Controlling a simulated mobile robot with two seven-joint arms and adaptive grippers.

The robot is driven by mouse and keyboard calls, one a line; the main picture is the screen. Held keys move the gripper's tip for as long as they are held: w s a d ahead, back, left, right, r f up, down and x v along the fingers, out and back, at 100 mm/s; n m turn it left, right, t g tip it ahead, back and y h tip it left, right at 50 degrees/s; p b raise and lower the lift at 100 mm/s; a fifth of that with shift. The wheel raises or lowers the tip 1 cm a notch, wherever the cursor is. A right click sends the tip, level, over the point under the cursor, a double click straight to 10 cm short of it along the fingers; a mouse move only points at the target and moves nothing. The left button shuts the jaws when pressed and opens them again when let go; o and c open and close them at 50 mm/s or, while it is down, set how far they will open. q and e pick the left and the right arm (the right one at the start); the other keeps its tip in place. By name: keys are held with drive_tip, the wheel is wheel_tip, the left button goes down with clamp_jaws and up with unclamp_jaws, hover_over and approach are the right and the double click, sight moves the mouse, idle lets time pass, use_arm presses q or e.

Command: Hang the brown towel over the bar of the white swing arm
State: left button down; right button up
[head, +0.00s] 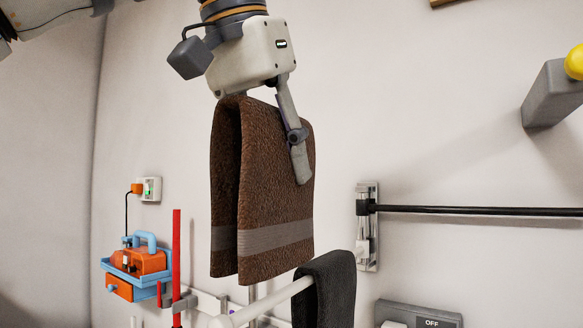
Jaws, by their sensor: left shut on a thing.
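The brown towel (262,185) hangs folded, with a grey band near its lower edge. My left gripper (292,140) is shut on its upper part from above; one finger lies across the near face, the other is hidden. The white swing arm (272,303) shows at the bottom centre as a light bar rising to the right. A dark towel (328,288) hangs over its right end. The brown towel's lower edge is close above the bar in the picture; I cannot tell whether they touch. My right gripper is not in view.
A black horizontal rail (470,210) runs right from a metal wall bracket (367,228). A grey block (550,95) with a yellow knob stands out at upper right. An orange and blue device (138,265) and a red upright rod (177,265) are at left.

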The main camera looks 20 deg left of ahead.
use_arm(q)
hover_over(269, 309)
drive_tip(key=w, duration=0.2)
wheel_tip(269, 309, down, 9)
drive_tip(key=shift+w+f+b, duration=0.15)
drive_tip(key=shift+b, duration=0.2)
drive_tip(key=shift+f, duration=0.35)
drive_tip(key=shift+f+p, duration=0.35)
drive_tip(key=shift+f, duration=3.65)
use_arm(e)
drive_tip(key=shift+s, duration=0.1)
use_arm(q)
drive_tip(key=c, duration=0.9)
unclamp_jaws()
drive_tip(key=shift+c, duration=0.2)
